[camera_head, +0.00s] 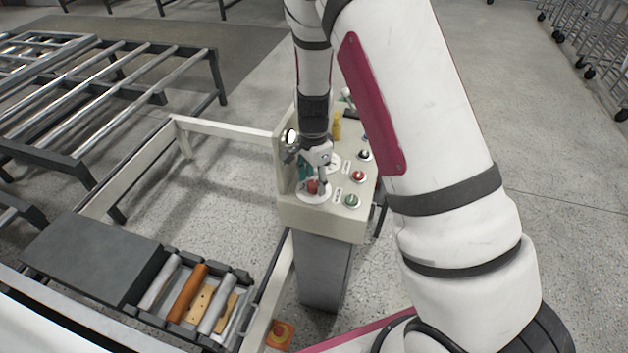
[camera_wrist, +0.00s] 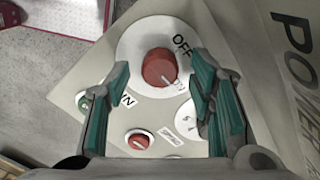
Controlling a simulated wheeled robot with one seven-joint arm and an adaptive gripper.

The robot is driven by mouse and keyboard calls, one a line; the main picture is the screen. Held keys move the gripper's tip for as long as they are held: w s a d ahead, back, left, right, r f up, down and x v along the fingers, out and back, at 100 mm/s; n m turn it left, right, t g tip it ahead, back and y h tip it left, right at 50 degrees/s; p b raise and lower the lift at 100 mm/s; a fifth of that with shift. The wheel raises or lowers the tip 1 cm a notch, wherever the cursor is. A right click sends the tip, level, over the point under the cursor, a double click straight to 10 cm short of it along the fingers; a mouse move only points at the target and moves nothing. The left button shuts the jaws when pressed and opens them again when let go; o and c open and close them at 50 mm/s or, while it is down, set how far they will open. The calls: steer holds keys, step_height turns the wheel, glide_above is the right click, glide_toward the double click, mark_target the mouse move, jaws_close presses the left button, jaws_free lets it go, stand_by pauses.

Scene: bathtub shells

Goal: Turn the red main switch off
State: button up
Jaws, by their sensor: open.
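The red main switch (camera_wrist: 159,67) is a round knob on a white disc (camera_wrist: 132,42), near the top middle of the wrist view. Black letters OFF stand at the disc's upper right. A light pointer line on the knob points to the lower right. My gripper (camera_wrist: 160,75) is open, with one green-padded finger on each side of the knob and visible gaps between. How far the fingertips stand above the disc I cannot tell. In the head view the red switch (camera_head: 312,187) is at the panel's front left, partly covered by my gripper (camera_head: 319,172).
The cream control panel (camera_head: 290,213) stands on a grey post. It also bears a smaller red knob (camera_head: 358,176), a green knob (camera_head: 352,201) and a black knob (camera_head: 364,154). A roller conveyor (camera_head: 187,293) lies to the left, and a low cream rail (camera_head: 225,130) runs behind.

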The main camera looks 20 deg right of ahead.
steer(key=shift+f, duration=0.4)
steer(key=shift+c, duration=0.3)
steer(key=c, duration=1.1)
